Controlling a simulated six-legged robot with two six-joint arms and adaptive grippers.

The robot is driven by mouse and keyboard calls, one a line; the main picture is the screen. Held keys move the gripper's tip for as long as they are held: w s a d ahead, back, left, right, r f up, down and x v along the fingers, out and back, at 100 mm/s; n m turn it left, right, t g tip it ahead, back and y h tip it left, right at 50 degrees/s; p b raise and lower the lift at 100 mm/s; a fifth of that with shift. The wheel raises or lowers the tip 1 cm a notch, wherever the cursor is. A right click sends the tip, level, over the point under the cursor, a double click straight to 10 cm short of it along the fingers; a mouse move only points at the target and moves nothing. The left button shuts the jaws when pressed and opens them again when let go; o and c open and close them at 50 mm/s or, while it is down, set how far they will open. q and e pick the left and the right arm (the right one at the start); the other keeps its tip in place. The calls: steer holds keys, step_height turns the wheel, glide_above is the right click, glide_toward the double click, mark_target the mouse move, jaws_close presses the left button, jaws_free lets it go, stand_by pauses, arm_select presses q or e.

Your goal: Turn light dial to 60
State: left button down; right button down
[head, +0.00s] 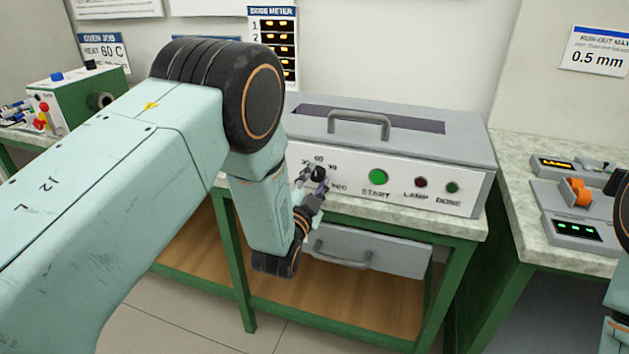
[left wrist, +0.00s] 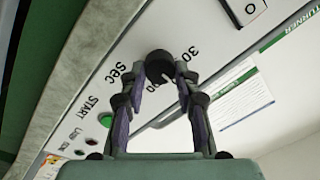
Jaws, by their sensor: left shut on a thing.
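The light dial is a round black knob (head: 318,172) on the white front panel of the grey lamp box (head: 470,187). Printed numbers, including 30 and 90, and "sec" stand around it. In the left wrist view the knob (left wrist: 158,62) sits between the fingertips, and a small pale mark shows on its lower edge. The number the mark points to cannot be read for sure, as the fingers hide part of the scale. My left gripper (head: 317,182) is shut on the knob; it also fills the left wrist view (left wrist: 162,78). My right gripper is out of view.
A green START button (head: 378,177), a dark red LAMP light (head: 421,182) and a DONE light (head: 452,187) are right of the dial. A grey drawer (head: 390,255) is below. A device with an orange part (head: 575,190) stands on the right bench.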

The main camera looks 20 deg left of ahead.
arm_select(q)
steer(key=shift+r, duration=0.1)
stand_by(0.3)
steer(key=c, duration=1)
jaws_free()
steer(key=shift+o, duration=0.2)
steer(key=s, duration=1.2)
steer(key=shift+f, duration=0.35)
